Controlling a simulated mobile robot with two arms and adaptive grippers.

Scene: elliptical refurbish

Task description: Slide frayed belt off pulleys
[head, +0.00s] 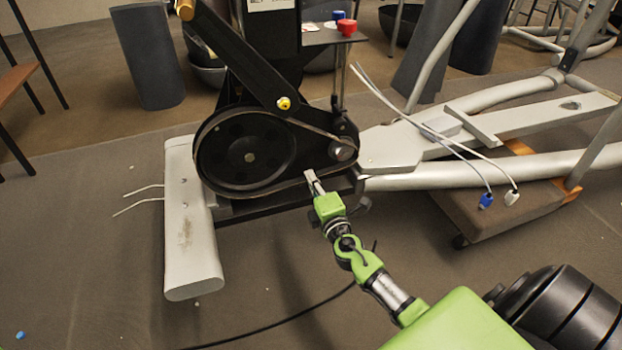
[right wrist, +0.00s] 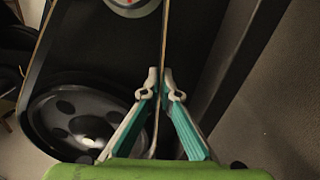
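The large black pulley (head: 249,157) and the small pulley (head: 343,150) sit on the side of the elliptical's black drive housing. The thin belt (head: 285,187) runs around both. My right gripper (head: 310,178) is at the belt's lower run, between the pulleys and nearer the small one. In the right wrist view, the belt (right wrist: 167,35) passes between the fingertips of the right gripper (right wrist: 160,76), which are closed in on it. The large pulley (right wrist: 75,125) is at the left there, and part of the small pulley (right wrist: 130,4) is at the top. Any fraying is too small to see. My left gripper is out of view.
A black crank arm (head: 243,62) crosses in front of the belt's upper run. A pale foot bar (head: 190,230) lies at the left. Pale frame rails (head: 480,170) extend right, with loose cables ending in blue (head: 486,201) and white plugs. The floor in front is mostly clear.

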